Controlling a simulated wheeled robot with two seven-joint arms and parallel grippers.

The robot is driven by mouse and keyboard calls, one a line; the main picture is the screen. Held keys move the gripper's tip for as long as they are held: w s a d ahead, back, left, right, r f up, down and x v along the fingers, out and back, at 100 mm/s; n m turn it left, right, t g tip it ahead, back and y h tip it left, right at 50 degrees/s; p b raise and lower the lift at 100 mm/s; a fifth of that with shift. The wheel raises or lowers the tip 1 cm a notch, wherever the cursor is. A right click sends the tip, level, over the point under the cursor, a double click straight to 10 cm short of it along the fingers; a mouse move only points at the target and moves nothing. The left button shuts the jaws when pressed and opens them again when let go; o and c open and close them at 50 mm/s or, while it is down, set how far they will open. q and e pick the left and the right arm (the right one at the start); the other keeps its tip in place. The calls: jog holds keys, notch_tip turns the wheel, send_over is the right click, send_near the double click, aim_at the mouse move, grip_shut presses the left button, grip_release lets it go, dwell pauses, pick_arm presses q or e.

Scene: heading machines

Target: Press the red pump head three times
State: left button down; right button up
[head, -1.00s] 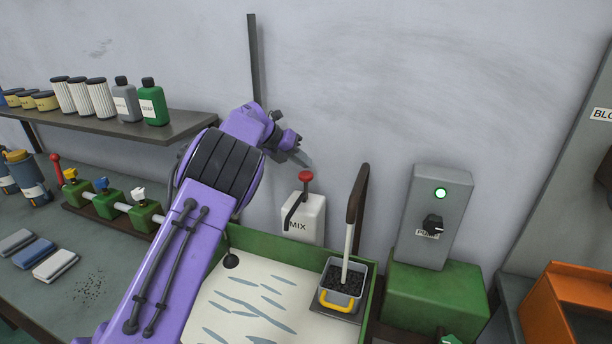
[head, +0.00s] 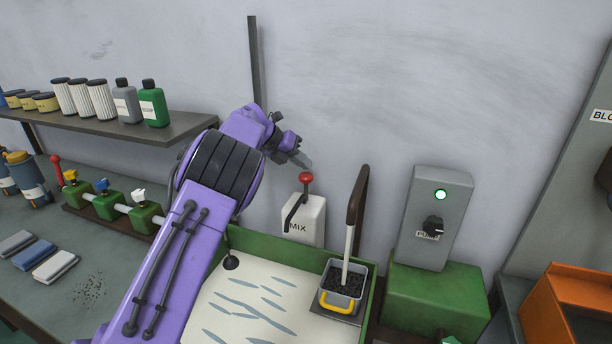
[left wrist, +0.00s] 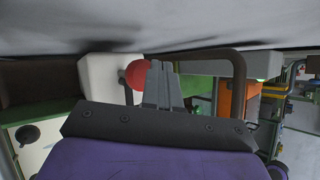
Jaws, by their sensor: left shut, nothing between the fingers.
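The red pump head (head: 305,177) tops a white box marked MIX (head: 311,222) behind the green tray. It also shows in the left wrist view (left wrist: 135,74), just left of the fingertips, with the white box (left wrist: 100,75) beside it. My left gripper (head: 305,162) is shut and empty. In the head view its fingertips are just above the red head, and a small gap shows between them. In the left wrist view the fingers (left wrist: 162,82) overlap the edge of the red head; I cannot tell contact from there. My right gripper is not in view.
A dark curved handle (head: 357,200) rises from a small grey bucket (head: 341,291) right of the pump. A grey switch box (head: 436,205) with a green light stands further right. A shelf (head: 150,128) with bottles is at left. The green-edged tray (head: 272,247) lies in front.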

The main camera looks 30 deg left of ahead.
aim_at(306, 175)
pick_arm(q)
jog(key=shift+f, duration=0.1)
dwell(0.7)
jog(key=shift+f, duration=0.3)
jog(key=shift+s+f+b, duration=0.1)
jog(key=shift+f+b, duration=0.45)
jog(key=shift+f, duration=0.7)
dwell(1.0)
dwell(0.3)
jog(key=shift+r+p, duration=1.65)
jog(key=shift+p, duration=0.2)
jog(key=shift+r, duration=0.1)
notch_tip(306, 175, up, 5)
jog(key=p, duration=0.4)
jog(key=shift+p, duration=0.4)
